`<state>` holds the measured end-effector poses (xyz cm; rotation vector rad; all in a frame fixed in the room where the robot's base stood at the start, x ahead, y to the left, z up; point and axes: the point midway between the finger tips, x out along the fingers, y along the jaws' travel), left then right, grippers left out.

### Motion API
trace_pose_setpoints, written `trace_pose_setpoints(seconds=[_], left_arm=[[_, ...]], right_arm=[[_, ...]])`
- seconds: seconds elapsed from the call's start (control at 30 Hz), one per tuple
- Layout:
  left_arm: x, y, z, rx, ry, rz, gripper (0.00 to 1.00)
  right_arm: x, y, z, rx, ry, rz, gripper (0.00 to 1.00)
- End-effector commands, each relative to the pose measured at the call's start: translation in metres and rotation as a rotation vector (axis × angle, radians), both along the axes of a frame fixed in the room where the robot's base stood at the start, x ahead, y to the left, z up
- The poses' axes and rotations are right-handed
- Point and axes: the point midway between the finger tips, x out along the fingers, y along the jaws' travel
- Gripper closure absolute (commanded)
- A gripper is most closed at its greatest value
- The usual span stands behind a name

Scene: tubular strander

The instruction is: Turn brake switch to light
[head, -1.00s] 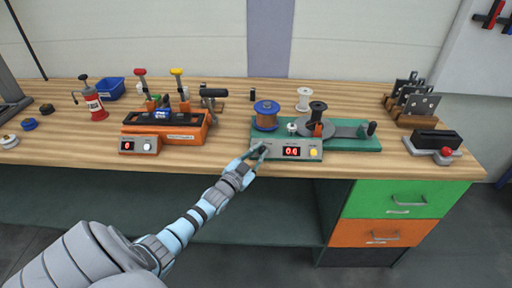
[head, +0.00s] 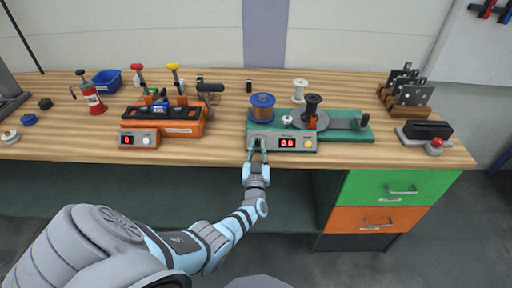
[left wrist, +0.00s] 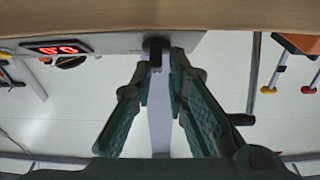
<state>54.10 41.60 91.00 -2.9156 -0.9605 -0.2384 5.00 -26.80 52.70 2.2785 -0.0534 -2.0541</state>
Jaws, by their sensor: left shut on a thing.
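The green winding machine (head: 345,130) stands on the bench with a grey front panel, a red number display (head: 287,143) and a yellow button (head: 308,144). My left gripper (head: 258,145) is at the left end of that panel. In the left wrist view its two fingers close around a small dark switch knob (left wrist: 155,44), and the red display (left wrist: 55,49) shows beside it. The fingers cover most of the knob in the head view, so its setting cannot be told. My right gripper is not in view.
An orange machine (head: 165,122) with its own display stands to the left. A black block with a red button (head: 436,146) sits at the right. The bench's front edge lies beneath my gripper.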

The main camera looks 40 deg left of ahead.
Motion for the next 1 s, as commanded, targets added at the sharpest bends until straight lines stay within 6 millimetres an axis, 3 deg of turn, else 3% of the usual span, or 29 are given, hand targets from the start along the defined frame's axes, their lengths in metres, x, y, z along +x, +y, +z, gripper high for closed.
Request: trace_pose_setpoints(seconds=[0.03,0.47,0.5,0.6,0.87,1.0], left_arm=[[0.004,-0.001,0.007,-0.001,-0.017,0.001,1.0],[0.004,-0.001,0.009,-0.005,-0.025,0.011,1.0],[0.004,-0.001,0.009,-0.005,-0.025,0.01,0.82],[0.003,0.0,0.008,-0.005,-0.022,0.011,0.71],[0.001,0.001,0.004,-0.007,-0.017,0.015,0.71],[-0.01,-0.009,0.0,-0.008,-0.015,0.013,0.71]], right_arm=[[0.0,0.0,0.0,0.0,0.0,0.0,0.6],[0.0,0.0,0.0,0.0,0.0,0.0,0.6],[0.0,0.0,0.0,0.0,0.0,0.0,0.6],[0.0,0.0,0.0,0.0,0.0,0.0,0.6],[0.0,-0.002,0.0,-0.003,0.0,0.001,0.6],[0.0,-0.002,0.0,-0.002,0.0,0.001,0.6]])
